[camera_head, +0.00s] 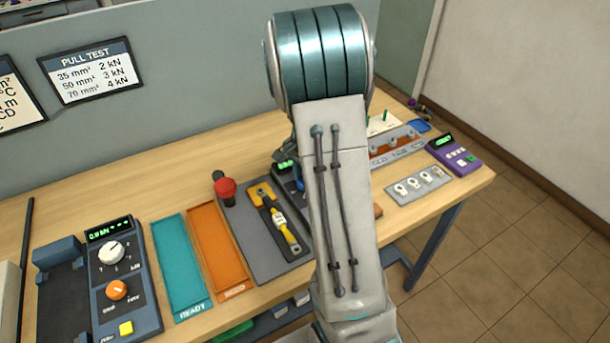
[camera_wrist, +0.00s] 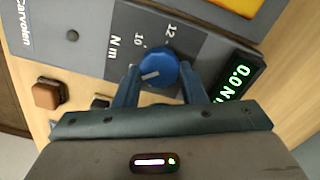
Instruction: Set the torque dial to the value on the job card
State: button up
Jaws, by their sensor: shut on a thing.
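The blue torque dial (camera_wrist: 162,64) sits on a grey panel in the wrist view. A white mark on it points to the lower left in that picture. The numbers 10 and 12 and the letters "N m" are printed beside it. My gripper (camera_wrist: 157,72) is shut on the dial, one blue finger on each side. A lit green display (camera_wrist: 238,78) reads about 0.0 N, its end hidden by my gripper. In the head view my arm hides the gripper and most of the tester. The left wall card (camera_head: 12,95) is cut off, so its values cannot be read in full.
A "PULL TEST" card (camera_head: 92,70) hangs on the partition. Left of my arm are a kN unit with knobs (camera_head: 122,275), a teal READY tray (camera_head: 180,268), an orange tray (camera_head: 216,250) and a crimping tool (camera_head: 280,222). A purple meter (camera_head: 453,155) stands at the right edge.

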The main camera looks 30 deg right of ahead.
jog(key=shift+m, duration=0.7)
jog(key=o, duration=1)
notch_tip(320, 180, up, 14)
dwell(0.4)
